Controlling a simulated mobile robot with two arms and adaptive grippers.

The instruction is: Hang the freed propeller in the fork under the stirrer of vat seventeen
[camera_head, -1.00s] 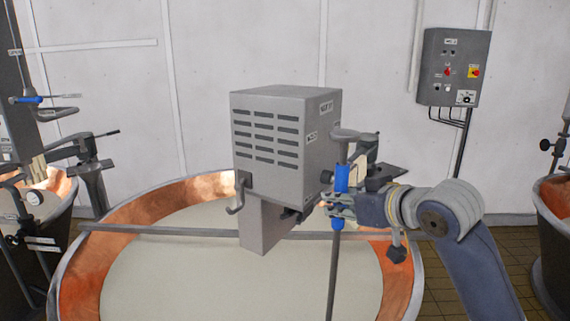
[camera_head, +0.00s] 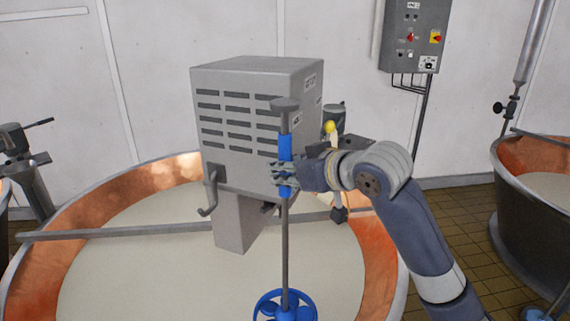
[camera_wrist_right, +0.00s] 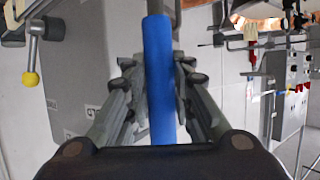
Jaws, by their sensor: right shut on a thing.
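The propeller (camera_head: 284,235) is a long grey rod with a blue grip, a grey knob on top and a blue ringed rotor (camera_head: 285,306) at its lower end. My right gripper (camera_head: 285,178) is shut on the blue grip, and the rod hangs about upright in front of the stirrer housing. In the right wrist view the blue grip (camera_wrist_right: 159,75) lies between the two fingers. The stirrer (camera_head: 255,118) is a grey slotted box above the copper vat (camera_head: 100,232), with a grey block below it. The fork is not clearly visible. My left gripper is out of view.
A bar (camera_head: 120,232) spans the vat, which holds pale liquid. A hook (camera_head: 210,193) sits on the box's left side. A yellow-knobbed lever (camera_head: 330,127) stands behind my right wrist. A control box (camera_head: 415,35) hangs on the wall, and another vat (camera_head: 540,215) stands at the right.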

